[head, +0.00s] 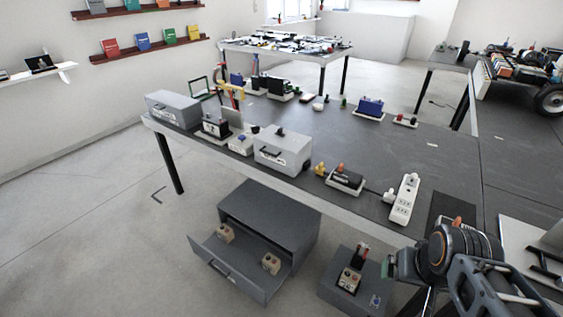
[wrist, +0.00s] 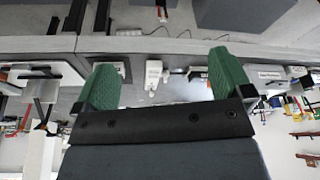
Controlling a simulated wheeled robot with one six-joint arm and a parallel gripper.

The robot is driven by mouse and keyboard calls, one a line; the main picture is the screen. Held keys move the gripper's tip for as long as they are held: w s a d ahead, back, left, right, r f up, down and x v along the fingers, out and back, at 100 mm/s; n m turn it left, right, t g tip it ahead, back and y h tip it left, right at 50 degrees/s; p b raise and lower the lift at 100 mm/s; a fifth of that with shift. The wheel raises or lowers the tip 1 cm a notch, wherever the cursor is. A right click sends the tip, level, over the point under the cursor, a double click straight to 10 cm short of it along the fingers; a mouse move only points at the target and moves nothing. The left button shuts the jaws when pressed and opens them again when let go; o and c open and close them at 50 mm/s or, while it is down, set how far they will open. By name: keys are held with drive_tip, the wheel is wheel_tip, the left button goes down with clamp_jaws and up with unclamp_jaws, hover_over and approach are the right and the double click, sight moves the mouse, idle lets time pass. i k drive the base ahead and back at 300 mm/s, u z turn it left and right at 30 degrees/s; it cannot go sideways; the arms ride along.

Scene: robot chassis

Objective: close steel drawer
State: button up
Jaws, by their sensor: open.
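The steel drawer (head: 226,274) is pulled out of a dark grey cabinet (head: 272,213) on the floor under the table's front edge. Its front panel and handle face the lower left. Two beige blocks (head: 225,233) (head: 270,264) lie inside it. My gripper (head: 388,267) is at the lower right, well to the right of the drawer and apart from it. In the wrist view my gripper (wrist: 165,65) shows two green fingers spread wide with nothing between them. That view looks upside down; dark grey shapes show at its top, and I cannot tell whether one is the cabinet.
A grey box (head: 350,282) with a red-topped switch stands on the floor between the cabinet and my arm. The long table (head: 330,145) above carries small steel boxes (head: 283,150), a power strip (head: 404,200) and devices. Floor (head: 100,230) left of the drawer is clear.

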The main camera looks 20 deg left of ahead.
sight(238, 262)
drive_tip(key=u, duration=1.7)
drive_tip(key=k, duration=0.4)
drive_tip(key=u, duration=0.6)
drive_tip(key=i, duration=1.15)
drive_tip(key=u, duration=0.25)
